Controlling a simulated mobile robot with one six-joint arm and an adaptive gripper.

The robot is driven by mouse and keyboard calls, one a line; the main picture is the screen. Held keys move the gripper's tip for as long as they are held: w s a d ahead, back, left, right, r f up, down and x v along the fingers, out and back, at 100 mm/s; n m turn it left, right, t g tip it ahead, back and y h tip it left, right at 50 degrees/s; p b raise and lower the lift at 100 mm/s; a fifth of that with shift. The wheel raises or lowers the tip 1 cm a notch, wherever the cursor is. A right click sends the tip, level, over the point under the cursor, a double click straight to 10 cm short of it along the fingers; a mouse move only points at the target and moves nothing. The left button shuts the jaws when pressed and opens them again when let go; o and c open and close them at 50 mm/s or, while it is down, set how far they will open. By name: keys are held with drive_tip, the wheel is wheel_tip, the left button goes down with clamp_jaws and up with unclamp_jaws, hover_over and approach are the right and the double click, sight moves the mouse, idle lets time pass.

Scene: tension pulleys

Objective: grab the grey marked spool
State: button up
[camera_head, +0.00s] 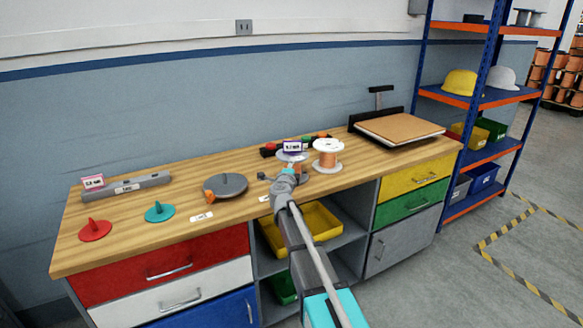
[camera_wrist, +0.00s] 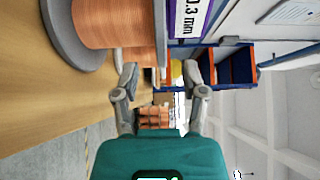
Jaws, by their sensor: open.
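The grey marked spool has copper winding and a grey flange (camera_wrist: 62,45), close up at the upper left of the wrist view. A purple-edged label reading 0.3 mm (camera_wrist: 190,16) shows at its other end. In the head view the spool's pale upper flange (camera_head: 291,156) and label (camera_head: 292,146) show just beyond my gripper, which hides part of the winding. My gripper (camera_wrist: 162,76) is open, with its two fingers apart and nothing held. The spool is ahead of the fingertips; whether they touch it I cannot tell.
A white-flanged copper spool (camera_head: 328,156) stands close on the right. A black-backed board (camera_head: 400,128) is at the right end. The front of the wooden bench is mostly clear.

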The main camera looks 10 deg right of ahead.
sight(300, 157)
drive_tip(key=x, duration=0.4)
idle(0.5)
clamp_jaws()
drive_tip(key=shift+r, duration=0.1)
